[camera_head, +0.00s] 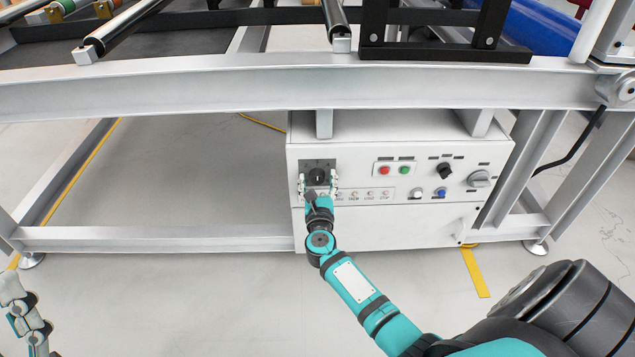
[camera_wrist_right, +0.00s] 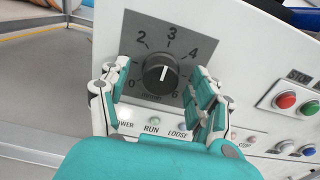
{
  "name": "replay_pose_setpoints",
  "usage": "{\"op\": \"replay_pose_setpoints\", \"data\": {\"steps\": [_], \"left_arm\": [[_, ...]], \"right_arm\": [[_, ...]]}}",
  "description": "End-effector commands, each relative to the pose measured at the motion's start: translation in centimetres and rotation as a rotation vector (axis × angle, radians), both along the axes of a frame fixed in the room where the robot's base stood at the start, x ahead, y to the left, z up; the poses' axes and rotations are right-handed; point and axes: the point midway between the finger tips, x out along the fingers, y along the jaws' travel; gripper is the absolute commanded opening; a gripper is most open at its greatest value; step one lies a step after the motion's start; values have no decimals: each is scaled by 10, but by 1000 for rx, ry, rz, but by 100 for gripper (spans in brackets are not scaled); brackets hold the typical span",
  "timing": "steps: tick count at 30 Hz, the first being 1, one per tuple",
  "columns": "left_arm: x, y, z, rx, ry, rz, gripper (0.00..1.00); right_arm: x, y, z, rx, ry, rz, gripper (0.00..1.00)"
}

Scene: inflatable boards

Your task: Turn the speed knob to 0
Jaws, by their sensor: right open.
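The speed knob (camera_wrist_right: 160,74) is a round black dial on a grey plate (camera_wrist_right: 137,27) with numbers around it. In the right wrist view its white mark points roughly up, near the 3; the 0 is at lower left. In the head view the knob (camera_head: 317,175) is at the left of the white control box (camera_head: 400,228). My right gripper (camera_head: 317,184) is open, with one finger on each side of the knob. In the wrist view, gaps show between the fingers and the knob. My left gripper (camera_head: 27,318) is partly in view at the lower left; its jaws are unclear.
Red button (camera_head: 384,170), green button (camera_head: 405,170), a black selector (camera_head: 444,171) and a grey rotary switch (camera_head: 479,179) sit right of the knob. Small lamps line the row below. The conveyor frame beam (camera_head: 200,87) runs above the box. Open floor lies in front.

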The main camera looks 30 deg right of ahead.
Motion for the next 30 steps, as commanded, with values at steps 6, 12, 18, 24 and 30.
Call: {"op": "replay_pose_setpoints", "data": {"steps": [6, 12, 18, 24, 30], "left_arm": [[0, 0, 0, 0, 1, 0, 40], [0, 0, 0, 0, 1, 0, 40], [0, 0, 0, 1, 2, 0, 40], [4, -1, -1, 8, 26, 1, 40], [26, -4, -14, 50, 166, 10, 40]], "right_arm": [[0, 0, 0, 0, 0, 0, 52], [0, 0, 0, 0, 0, 0, 25], [0, 0, 0, 0, 0, 0, 8], [-1, 0, 0, -22, 14, 0, 8], [-1, 0, 1, -100, 64, -1, 8]]}}
